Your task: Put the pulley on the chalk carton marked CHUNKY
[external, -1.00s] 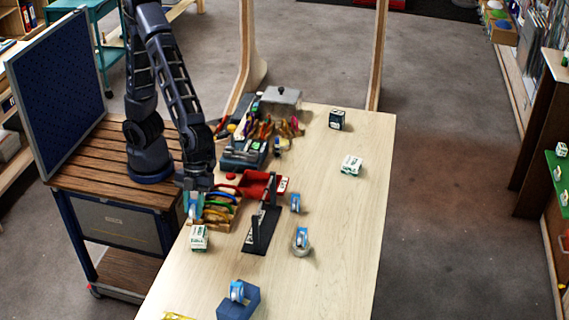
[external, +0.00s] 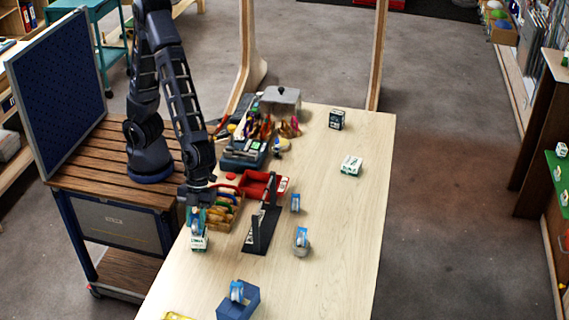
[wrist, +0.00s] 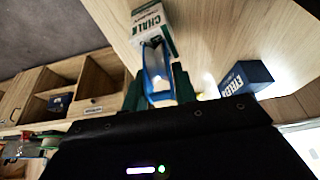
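My gripper (external: 196,208) is shut on a blue and white pulley (wrist: 155,68), which shows between the green fingers in the wrist view. In the external view the held pulley (external: 197,221) is right over a white and green chalk carton (external: 199,243) near the table's left edge. This carton (wrist: 150,22) reads CHALK in the wrist view, just beyond the pulley; I cannot tell whether they touch. Two more cartons stand further back: a dark one (external: 337,120) and a white and green one (external: 351,166). The word CHUNKY is not legible on any carton.
A wooden rack (external: 222,212) of coloured gear is beside my gripper, with a black stand (external: 262,230) and red bin (external: 260,186) to its right. Other blue items (external: 301,238) stand nearby. A blue holder (external: 237,305) is at the front.

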